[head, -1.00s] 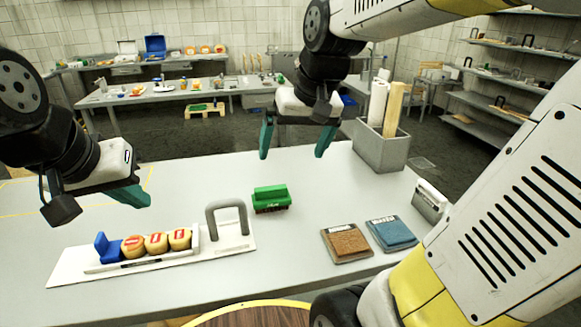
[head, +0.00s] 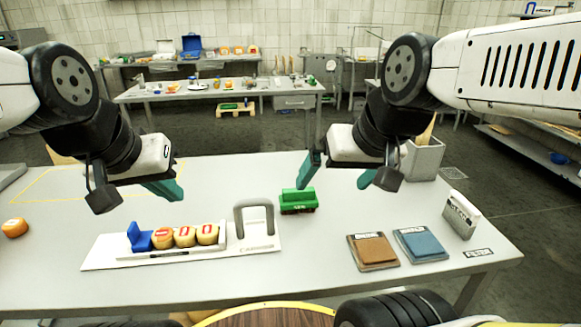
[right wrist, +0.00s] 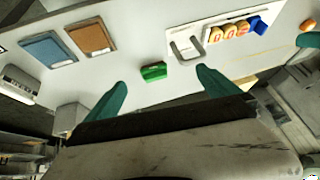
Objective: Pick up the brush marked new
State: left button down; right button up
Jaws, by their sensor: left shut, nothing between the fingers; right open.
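A green-topped brush (head: 298,201) with dark reddish bristles stands on the grey table just right of a grey arch handle. Its front carries a small marking that I cannot read for certain. It also shows as a green block in the right wrist view (right wrist: 153,72). My right gripper (head: 338,180) is open and empty above the table, with its fingers above and to the right of the brush. In the right wrist view the brush lies between and beyond the two fingertips (right wrist: 160,78). My left gripper (head: 168,188) is shut and empty, above the table at the left.
A brown pad (head: 373,250) and blue pad (head: 421,244) lie right, near a white box (head: 461,214) and grey bin (head: 425,158).

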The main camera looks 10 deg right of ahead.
aim_at(292, 199)
jog(key=l+u, duration=0.3)
jog(key=u, duration=0.15)
jog(key=l+u, duration=0.4)
jog(key=k+j, duration=0.05)
jog(key=j, duration=0.05)
